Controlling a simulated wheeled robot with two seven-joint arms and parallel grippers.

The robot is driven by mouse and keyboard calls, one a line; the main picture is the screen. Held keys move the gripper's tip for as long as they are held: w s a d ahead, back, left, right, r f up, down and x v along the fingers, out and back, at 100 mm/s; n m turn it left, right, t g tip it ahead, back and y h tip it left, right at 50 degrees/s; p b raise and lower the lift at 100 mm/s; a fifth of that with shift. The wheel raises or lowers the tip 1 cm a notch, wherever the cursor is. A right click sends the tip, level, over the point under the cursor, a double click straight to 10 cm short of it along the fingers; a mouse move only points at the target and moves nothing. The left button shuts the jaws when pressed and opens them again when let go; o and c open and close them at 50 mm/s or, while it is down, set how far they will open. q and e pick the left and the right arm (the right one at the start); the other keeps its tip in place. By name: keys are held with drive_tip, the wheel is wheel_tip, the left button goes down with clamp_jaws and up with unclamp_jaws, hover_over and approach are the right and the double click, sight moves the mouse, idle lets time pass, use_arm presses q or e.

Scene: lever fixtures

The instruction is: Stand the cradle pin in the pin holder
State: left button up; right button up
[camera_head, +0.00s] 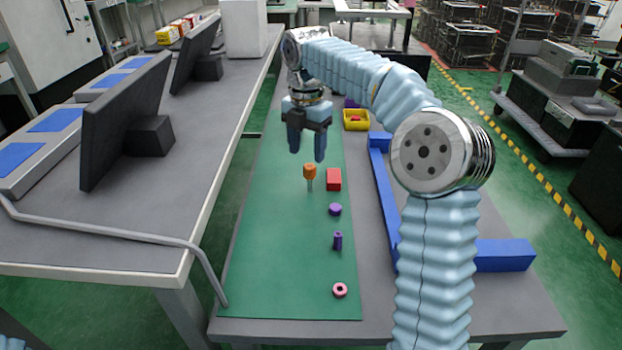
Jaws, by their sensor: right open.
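My right gripper (307,148) points down, open and empty, above the green mat (270,240). An orange-headed pin with a thin grey shank (309,172) stands upright just below its fingertips, apart from them. A red block (333,180) stands right beside that pin. Nearer me are a flat purple disc (335,209), a small upright purple post (338,241) and a pink ring with a dark centre (340,290). I cannot tell for sure which of these is the cradle pin and which is the pin holder. My left gripper is out of view.
A grey desk with monitors (125,120) borders the left. The mat's left half is clear.

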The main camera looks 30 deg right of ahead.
sight(309, 166)
drive_tip(key=f, duration=0.3)
drive_tip(key=f+b, duration=0.1)
drive_tip(key=f, duration=0.1)
drive_tip(key=shift+s+d+f, duration=0.2)
drive_tip(key=shift+s+f, duration=0.05)
drive_tip(key=shift+f, duration=0.05)
clamp_jaws()
drive_tip(key=shift+r, duration=0.1)
